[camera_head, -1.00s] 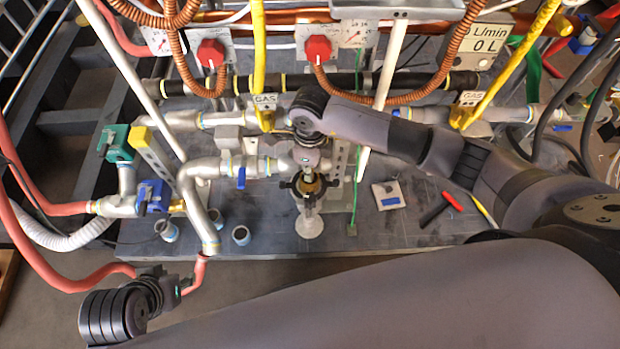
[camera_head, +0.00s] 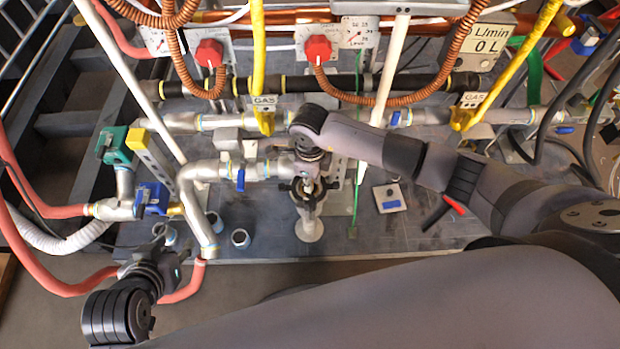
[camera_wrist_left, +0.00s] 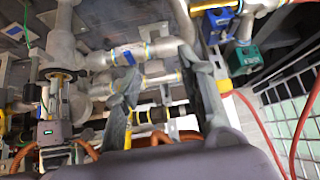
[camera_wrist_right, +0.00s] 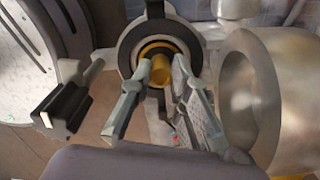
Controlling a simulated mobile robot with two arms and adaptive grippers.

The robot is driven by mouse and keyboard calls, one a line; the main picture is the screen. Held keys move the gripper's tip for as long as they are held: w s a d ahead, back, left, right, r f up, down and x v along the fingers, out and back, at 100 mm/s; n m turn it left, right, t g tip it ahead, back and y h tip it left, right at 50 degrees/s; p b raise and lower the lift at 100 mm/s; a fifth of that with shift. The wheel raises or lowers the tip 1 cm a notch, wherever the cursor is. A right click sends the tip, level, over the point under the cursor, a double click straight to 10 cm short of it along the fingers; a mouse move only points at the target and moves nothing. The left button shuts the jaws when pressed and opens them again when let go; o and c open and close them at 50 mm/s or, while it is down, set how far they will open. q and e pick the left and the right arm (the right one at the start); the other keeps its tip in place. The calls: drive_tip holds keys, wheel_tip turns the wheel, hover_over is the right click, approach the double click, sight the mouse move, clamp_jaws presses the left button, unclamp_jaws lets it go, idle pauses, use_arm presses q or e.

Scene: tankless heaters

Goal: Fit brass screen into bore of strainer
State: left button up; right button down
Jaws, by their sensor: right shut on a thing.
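The strainer (camera_head: 309,227) stands on the grey bench, with a dark collar around its bore. In the right wrist view the collar (camera_wrist_right: 127,50) faces me and a yellow-brass ring lines the opening. My right gripper (camera_wrist_right: 158,82) is shut on the brass screen (camera_wrist_right: 160,69), a small yellow cylinder between its fingertips. The screen is in line with the opening; I cannot tell how deep it sits. In the head view my right gripper (camera_head: 309,183) is over the collar and hides most of the bore. My left gripper (camera_wrist_left: 163,75) is open and empty, left of the strainer near the bench's front edge.
A silver pipe (camera_head: 208,172) with a blue valve handle (camera_head: 240,179) runs left of the strainer. A grey plate (camera_head: 389,197) and a red-handled tool (camera_head: 454,205) lie right. Yellow gas pipes (camera_head: 259,60) hang behind.

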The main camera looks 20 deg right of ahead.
drive_tip(key=c, duration=1.5)
unclamp_jaws()
drive_tip(key=shift+r, duration=0.1)
